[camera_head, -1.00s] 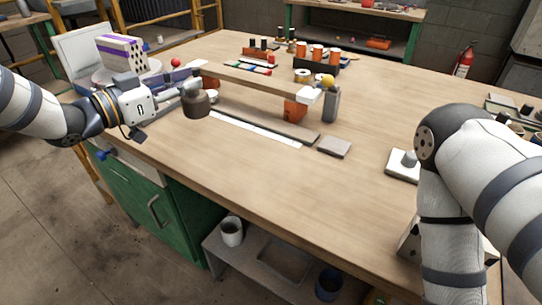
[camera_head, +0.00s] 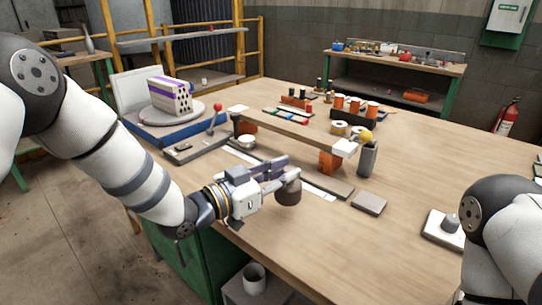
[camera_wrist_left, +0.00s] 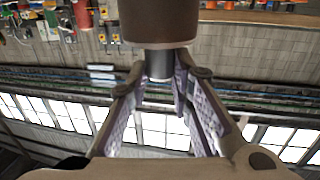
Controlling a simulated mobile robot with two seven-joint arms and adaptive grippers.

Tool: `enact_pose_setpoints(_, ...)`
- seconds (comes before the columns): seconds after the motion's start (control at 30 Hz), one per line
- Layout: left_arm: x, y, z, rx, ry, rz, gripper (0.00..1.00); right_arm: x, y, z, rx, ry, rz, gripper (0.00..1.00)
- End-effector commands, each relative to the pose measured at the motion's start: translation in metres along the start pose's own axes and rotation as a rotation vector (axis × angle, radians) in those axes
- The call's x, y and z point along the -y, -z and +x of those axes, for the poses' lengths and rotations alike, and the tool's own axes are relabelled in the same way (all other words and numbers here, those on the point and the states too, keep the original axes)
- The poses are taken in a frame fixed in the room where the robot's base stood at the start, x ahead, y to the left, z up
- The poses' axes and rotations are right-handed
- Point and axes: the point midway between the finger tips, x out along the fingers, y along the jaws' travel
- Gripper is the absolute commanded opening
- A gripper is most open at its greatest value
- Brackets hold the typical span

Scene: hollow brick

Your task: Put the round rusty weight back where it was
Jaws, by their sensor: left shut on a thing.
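The round rusty weight (camera_head: 288,193) is a dark brown cylinder near the front edge of the workbench. My left gripper (camera_head: 281,177) is shut on its grey knob, reaching in from the left. In the left wrist view the weight (camera_wrist_left: 159,20) fills the top middle, with its knob between the two fingertips (camera_wrist_left: 160,70). The gap between its base and the bench top is unclear. My right arm stands at the right edge, and its gripper is out of view.
A grey block (camera_head: 369,202) lies to the right, and a white plate with a grey knob (camera_head: 449,224) farther right. A hollow brick (camera_head: 170,97) stands on a turntable at back left. The front right bench is clear.

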Motion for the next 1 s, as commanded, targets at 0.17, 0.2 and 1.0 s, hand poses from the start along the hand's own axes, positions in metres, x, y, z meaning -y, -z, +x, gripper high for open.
enact_pose_setpoints(0.17, -0.011, -0.037, 0.006, 0.003, -0.001, -0.01, 0.0, -0.001, -0.013, 0.018, 0.057, -0.002, 0.0, 0.47)
enact_pose_setpoints(0.2, -0.01, -0.041, 0.006, 0.002, -0.001, -0.008, 0.0, -0.001, -0.015, 0.02, 0.065, -0.003, 0.0, 0.47)
enact_pose_setpoints(1.0, -0.011, -0.045, 0.005, 0.002, -0.001, -0.001, 0.4, -0.001, -0.015, 0.021, 0.068, -0.003, 0.0, 0.47)
